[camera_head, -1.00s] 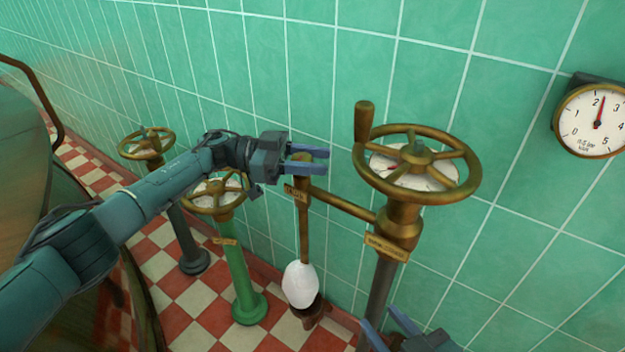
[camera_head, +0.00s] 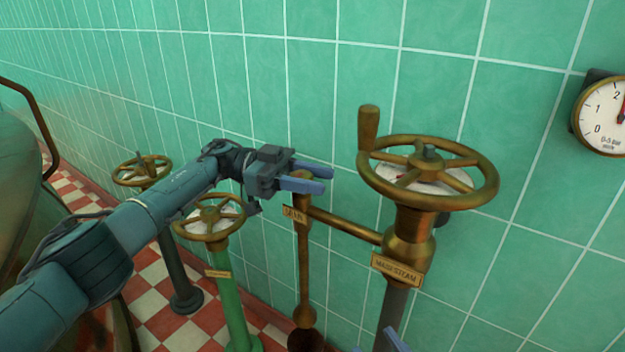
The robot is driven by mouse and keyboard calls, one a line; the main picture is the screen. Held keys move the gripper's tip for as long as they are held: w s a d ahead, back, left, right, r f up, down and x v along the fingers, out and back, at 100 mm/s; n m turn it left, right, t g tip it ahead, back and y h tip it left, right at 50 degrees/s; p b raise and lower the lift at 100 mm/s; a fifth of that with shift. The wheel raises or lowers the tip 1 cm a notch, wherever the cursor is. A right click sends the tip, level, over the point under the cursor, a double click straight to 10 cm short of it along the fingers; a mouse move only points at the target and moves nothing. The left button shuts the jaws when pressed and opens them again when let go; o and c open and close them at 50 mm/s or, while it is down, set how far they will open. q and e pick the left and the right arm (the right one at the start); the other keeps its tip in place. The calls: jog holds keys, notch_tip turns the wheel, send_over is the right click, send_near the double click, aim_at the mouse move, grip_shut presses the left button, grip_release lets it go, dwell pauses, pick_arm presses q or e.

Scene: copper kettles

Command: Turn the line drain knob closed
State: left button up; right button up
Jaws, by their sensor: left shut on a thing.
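The line drain is a thin brass pipe (camera_head: 305,262) beside the large valve, with a small brass name plate (camera_head: 295,215) near its top. My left gripper (camera_head: 326,179) reaches in from the left and is shut on the drain knob at the top of this pipe. The blue fingers hide most of the knob, so its angle cannot be read. My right gripper (camera_head: 377,345) shows only as two blue fingertips at the bottom edge.
A large brass handwheel (camera_head: 478,196) with an upright handle stands right of the drain, above a main steam plate (camera_head: 397,270). A smaller handwheel on a green post (camera_head: 232,312) and another on a dark post (camera_head: 175,262) stand left. A wall gauge (camera_head: 603,112) hangs at right.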

pick_arm(q)
jog(key=o, duration=1)
jog(key=shift+r, duration=0.3)
notch_tip(320, 180, up, 3)
jog(key=shift+p, duration=0.75)
notch_tip(320, 180, up, 6)
jog(key=p, duration=0.1)
jog(key=shift+r+p, duration=0.2)
jog(key=shift+p, duration=0.15)
pick_arm(e)
jog(key=shift+w+d+m+g+h, duration=0.15)
jog(key=shift+d+m+g+h, duration=0.25)
jog(key=shift+d+g+h, duration=0.3)
jog(key=shift+a, duration=0.1)
